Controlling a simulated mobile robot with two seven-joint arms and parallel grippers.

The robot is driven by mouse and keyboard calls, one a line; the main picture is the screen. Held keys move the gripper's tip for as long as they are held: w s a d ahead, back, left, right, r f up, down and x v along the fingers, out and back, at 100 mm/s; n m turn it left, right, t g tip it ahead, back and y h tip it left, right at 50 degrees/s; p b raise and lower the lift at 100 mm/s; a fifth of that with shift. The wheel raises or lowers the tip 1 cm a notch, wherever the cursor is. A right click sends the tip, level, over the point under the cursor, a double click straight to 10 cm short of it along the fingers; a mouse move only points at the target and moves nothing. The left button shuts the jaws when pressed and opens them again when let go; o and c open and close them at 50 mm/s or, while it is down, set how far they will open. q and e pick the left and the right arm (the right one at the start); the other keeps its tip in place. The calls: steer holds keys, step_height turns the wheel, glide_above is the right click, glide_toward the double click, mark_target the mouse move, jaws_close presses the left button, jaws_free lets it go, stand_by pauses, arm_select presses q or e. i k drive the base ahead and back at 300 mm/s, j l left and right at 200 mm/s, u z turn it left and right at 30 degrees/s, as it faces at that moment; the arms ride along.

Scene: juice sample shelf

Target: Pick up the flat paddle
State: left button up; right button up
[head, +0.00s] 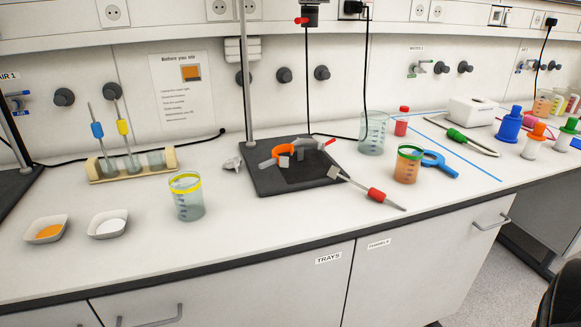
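No tool is labelled as the flat paddle. A red-handled metal tool (376,194) lies on the bench in front of the stand's dark base; its upper-left end looks flat and broad, and its other end narrows to a point. A green-handled metal tool (457,136) lies farther right. Neither of my grippers is in view.
A stand base (290,183) with a tall rod is in the middle. A yellow-rimmed beaker (189,200), two white trays (108,226) and a wooden rack (133,172) stand left. A clear beaker (372,138) and coloured bottles (509,124) are right. The front middle bench is clear.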

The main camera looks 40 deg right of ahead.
mark_target(376, 194)
steer(key=z, duration=1.55)
